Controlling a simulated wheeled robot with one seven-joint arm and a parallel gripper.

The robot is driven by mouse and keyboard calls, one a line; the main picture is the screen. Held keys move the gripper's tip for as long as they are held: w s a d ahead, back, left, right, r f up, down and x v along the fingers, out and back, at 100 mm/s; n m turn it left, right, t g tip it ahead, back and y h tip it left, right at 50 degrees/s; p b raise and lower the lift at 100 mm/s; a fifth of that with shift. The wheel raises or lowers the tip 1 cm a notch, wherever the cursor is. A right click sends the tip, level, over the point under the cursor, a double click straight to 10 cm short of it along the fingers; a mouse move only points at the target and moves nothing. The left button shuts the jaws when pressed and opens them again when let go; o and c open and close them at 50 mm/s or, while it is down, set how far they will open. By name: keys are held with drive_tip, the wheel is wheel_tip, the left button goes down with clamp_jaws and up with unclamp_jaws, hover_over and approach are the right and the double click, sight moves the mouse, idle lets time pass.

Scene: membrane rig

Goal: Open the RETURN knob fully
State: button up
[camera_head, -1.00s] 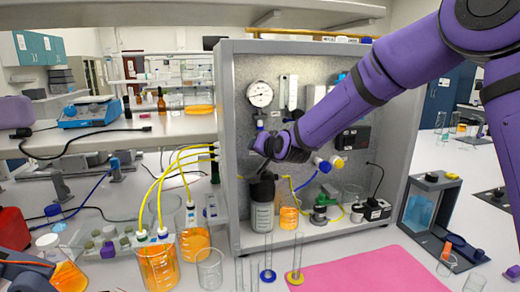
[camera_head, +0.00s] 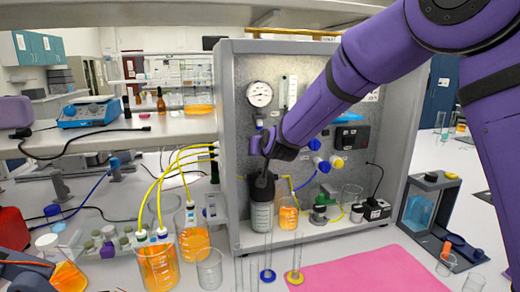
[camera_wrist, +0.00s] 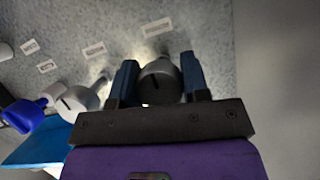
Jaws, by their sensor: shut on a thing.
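In the wrist view, a dark grey round knob (camera_wrist: 157,84) with a slot in its face sits between the two blue fingers of my gripper (camera_wrist: 159,66). The gripper is shut on it, with one finger on each side. A label (camera_wrist: 157,27) lies above this knob, but its writing is too blurred to read, so I cannot confirm it is RETURN. In the head view, my gripper (camera_head: 260,151) is in front of the rig's back panel, below the round gauge (camera_head: 259,93). My wrist hides the held knob there.
A lighter grey knob (camera_wrist: 77,101) and a blue knob (camera_wrist: 30,116) stand left in the wrist view. A dark-topped bottle (camera_head: 262,214) stands just below my gripper. The rig's grey side wall (camera_head: 230,150) is close on the left. A pink mat (camera_head: 350,272) lies clear in front.

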drive_tip(key=shift+f, duration=0.15)
drive_tip(key=o, duration=0.9)
drive_tip(key=shift+o, duration=0.2)
drive_tip(key=v, duration=1.1)
drive_tip(key=shift+w, duration=0.1)
drive_tip(key=s+d+r+g, duration=0.2)
drive_tip(key=s+d+r, duration=0.1)
drive_tip(key=s+d, duration=0.4)
drive_tip(key=s+d+r+g, duration=0.1)
drive_tip(key=s+d+r, duration=0.2)
drive_tip(key=s+d, duration=0.4)
drive_tip(key=s+d+f+m+g+h, duration=0.1)
drive_tip(key=s+d+g+h, duration=0.1)
drive_tip(key=s+d, duration=0.5)
drive_tip(key=s+d+f+m+g+h, duration=0.1)
drive_tip(key=s+d+f+g+h, duration=0.1)
drive_tip(key=s+d, duration=0.6)
drive_tip(key=s, duration=0.6)
drive_tip(key=shift+g, duration=0.3)
